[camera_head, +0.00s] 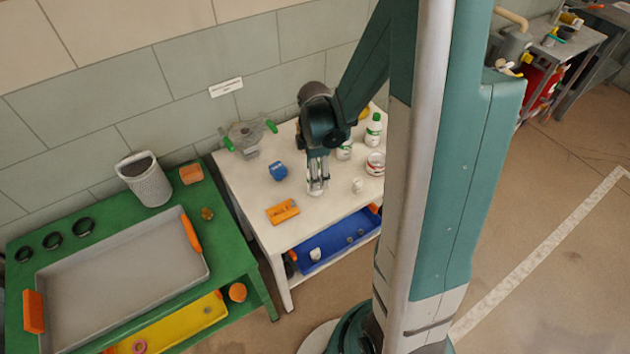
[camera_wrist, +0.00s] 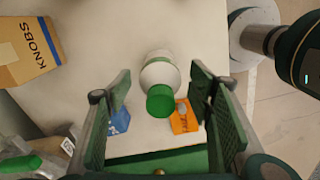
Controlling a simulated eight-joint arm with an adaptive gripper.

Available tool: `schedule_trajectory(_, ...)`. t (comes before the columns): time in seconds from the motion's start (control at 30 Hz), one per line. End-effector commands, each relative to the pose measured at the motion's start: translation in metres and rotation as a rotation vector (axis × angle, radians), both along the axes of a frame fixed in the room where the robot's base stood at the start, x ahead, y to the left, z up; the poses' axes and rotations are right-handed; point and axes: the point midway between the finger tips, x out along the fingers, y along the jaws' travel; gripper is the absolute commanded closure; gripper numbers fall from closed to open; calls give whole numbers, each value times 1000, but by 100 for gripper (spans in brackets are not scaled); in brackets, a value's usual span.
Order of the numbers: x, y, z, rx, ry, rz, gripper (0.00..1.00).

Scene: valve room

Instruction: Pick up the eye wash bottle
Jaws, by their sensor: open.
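In the wrist view a white bottle with a green cap and a green band (camera_wrist: 160,75), likely the eye wash bottle, shows between the two spread fingers of my gripper (camera_wrist: 161,82). No label text is readable, and I cannot tell whether either finger touches it. In the head view my gripper (camera_head: 317,187) points down over the white table, with a pale shape between its fingertips. Two more white-and-green bottles stand to its right, one farther back (camera_head: 373,131) and one nearer (camera_head: 344,151). My gripper is open.
A red-and-white can (camera_head: 375,163) stands right. The wrist view shows a KNOBS box (camera_wrist: 30,48).

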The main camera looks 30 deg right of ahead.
Motion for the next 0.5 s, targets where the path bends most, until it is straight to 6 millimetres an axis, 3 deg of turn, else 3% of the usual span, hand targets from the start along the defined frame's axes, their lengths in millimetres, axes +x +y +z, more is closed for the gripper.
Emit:
schedule_trajectory(0.2, 0, 0, -25, 0, 0, 0, 48)
schedule_trajectory(0.5, 0, 0, -38, 0, 0, 0, 48)
